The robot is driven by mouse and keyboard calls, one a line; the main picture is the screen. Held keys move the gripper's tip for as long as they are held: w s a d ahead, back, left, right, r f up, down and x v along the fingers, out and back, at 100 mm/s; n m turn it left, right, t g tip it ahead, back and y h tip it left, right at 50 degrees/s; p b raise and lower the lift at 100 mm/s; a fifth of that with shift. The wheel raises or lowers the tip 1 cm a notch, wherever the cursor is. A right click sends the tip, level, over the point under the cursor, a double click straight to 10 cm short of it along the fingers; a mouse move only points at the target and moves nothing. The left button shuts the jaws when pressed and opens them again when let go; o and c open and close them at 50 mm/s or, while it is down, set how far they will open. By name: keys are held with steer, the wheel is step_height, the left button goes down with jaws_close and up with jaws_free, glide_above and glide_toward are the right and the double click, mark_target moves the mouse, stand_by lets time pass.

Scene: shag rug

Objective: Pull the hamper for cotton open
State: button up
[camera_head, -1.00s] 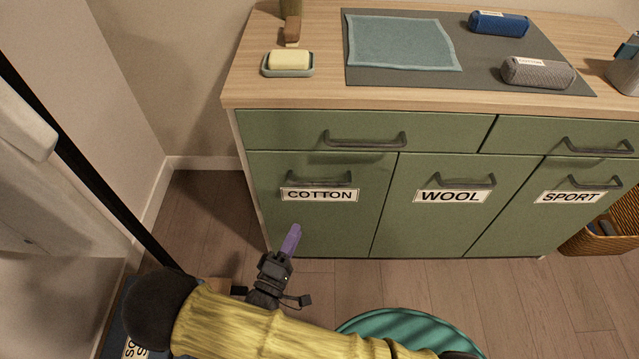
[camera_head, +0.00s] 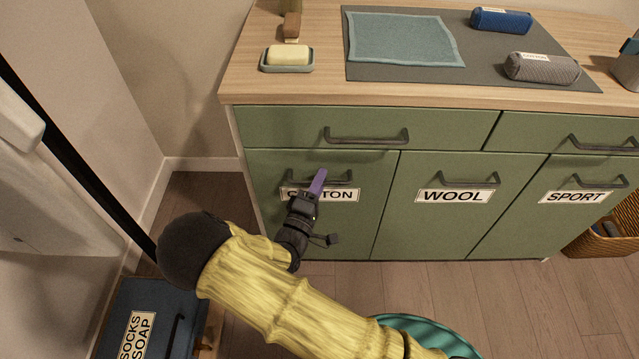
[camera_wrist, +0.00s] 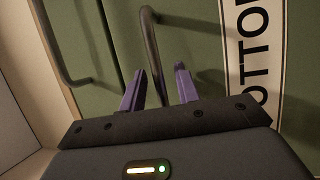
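The cotton hamper (camera_head: 270,215) is a green front marked COTTON in the left part of the cabinet, and it is closed flush. Its dark bar handle (camera_head: 340,181) sits above the label (camera_head: 347,196), which my gripper partly covers. My gripper (camera_head: 319,178) has purple fingers and is at the middle of this handle. In the wrist view my gripper (camera_wrist: 158,80) is open, and the handle (camera_wrist: 150,45) runs between its two separated fingers. I cannot tell how deep the bar sits between them.
A closed drawer with its own handle (camera_head: 366,135) is just above. The wool (camera_head: 430,225) and sport (camera_head: 520,220) fronts are closed to the right. A teal round item (camera_head: 410,325) and a blue SOCKS SOAP box (camera_head: 150,310) are on the near floor. A wicker basket (camera_head: 590,240) stands right.

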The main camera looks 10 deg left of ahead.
steer(key=shift+c, duration=0.2)
jaws_close()
steer(key=shift+d, duration=0.1)
